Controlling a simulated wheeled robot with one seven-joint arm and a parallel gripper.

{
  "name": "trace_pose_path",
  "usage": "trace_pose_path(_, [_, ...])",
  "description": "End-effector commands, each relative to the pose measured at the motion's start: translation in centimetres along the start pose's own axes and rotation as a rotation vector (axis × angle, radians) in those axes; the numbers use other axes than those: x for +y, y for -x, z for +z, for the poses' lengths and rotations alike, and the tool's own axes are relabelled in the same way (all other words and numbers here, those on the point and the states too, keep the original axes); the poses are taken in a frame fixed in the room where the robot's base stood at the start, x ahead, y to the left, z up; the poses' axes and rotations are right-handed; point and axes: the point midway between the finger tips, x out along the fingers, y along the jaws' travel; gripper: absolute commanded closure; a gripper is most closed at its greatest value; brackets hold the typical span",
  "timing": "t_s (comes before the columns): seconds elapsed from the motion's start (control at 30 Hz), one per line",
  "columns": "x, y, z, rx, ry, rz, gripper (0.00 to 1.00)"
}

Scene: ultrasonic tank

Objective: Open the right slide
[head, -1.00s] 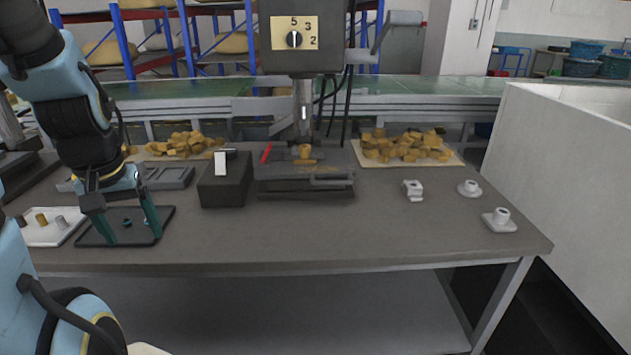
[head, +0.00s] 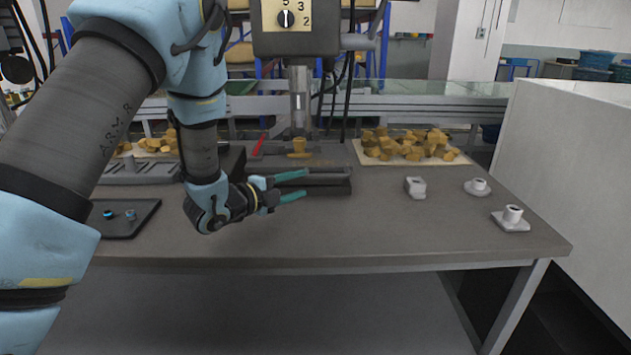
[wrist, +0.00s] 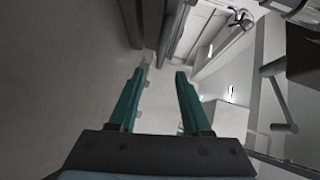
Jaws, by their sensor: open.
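The dark press base (head: 335,168) stands at the middle of the table under the grey press head. A dark slide-like part with a bar handle (head: 338,179) is at its front right; I take this as the right slide, and it appears closed. My gripper (head: 302,186) points right at its front, with teal fingers apart and nothing seen between them. Its left part is hidden behind the fingers, and I cannot tell whether they touch it. In the wrist view, the open fingers (wrist: 162,76) point toward dark and grey edges.
A black tray (head: 125,228) with small blue parts lies at the left. Yellow blocks (head: 410,143) lie on a board at the back right. White fittings (head: 415,187) (head: 477,187) (head: 511,219) stand at the right. The front middle of the table is clear.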

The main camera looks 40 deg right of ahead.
Motion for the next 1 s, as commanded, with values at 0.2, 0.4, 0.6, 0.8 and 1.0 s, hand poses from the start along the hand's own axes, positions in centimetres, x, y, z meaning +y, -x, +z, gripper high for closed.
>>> trace_pose_path(0.2, [-0.3, -2.4, -0.3, 0.009, -0.007, -0.004, 0.52])
trace_pose_path(0.4, [-0.3, -6.1, -0.3, 0.008, -0.005, -0.004, 0.52])
trace_pose_path(0.6, [-0.2, -9.2, -0.3, 0.007, -0.005, -0.003, 0.52])
trace_pose_path(0.8, [-0.2, -10.6, -0.2, 0.004, -0.003, -0.004, 0.52])
trace_pose_path(1.0, [-0.1, -10.8, -0.2, 0.004, -0.002, -0.003, 0.52])
